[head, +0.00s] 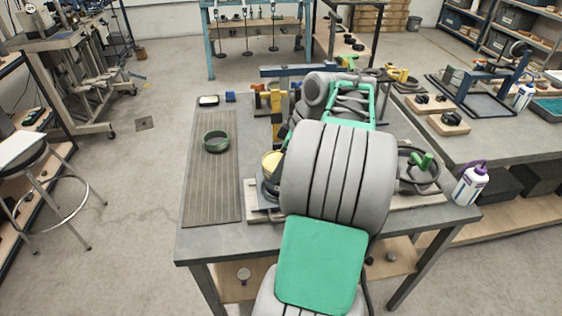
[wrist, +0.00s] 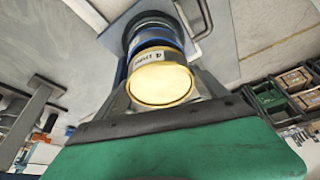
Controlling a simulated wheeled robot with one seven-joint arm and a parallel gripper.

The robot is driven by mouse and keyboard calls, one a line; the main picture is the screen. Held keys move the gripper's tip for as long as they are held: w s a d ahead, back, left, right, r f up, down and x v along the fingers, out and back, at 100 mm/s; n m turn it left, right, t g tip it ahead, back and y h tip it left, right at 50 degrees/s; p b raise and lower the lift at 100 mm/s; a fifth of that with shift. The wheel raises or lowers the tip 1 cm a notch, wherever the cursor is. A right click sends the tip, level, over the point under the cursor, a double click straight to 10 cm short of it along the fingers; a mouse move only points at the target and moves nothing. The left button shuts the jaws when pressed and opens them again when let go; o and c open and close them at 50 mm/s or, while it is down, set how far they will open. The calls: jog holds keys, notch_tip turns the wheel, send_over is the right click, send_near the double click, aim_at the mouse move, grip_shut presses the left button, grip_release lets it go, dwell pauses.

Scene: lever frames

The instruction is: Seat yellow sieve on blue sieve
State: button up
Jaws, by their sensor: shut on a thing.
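The yellow sieve (wrist: 160,84) is a short round ring with a white label, gripped between the fingers of my gripper (wrist: 160,72) in the wrist view. The blue sieve (wrist: 150,38) shows just beyond it, roughly in line with it. The two rims overlap in the picture; I cannot tell whether they touch. In the head view the yellow sieve (head: 271,161) peeks out left of my arm above a dark round base. There my arm hides the gripper, and I cannot make out the blue sieve.
A green sieve (head: 215,141) stands on the ribbed mat (head: 212,190) at the bench's left. A yellow upright clamp (head: 276,108) stands behind the yellow sieve. A white bottle (head: 470,183) is at the right corner. The mat's front half is clear.

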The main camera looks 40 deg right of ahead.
jog(key=shift+f, duration=0.3)
jog(key=o, duration=1.4)
jog(key=shift+o, duration=0.2)
jog(key=shift+r, duration=0.1)
jog(key=p+v, duration=0.2)
jog(key=v, duration=0.5)
jog(key=shift+s+r, duration=0.25)
jog(key=shift+r, duration=0.05)
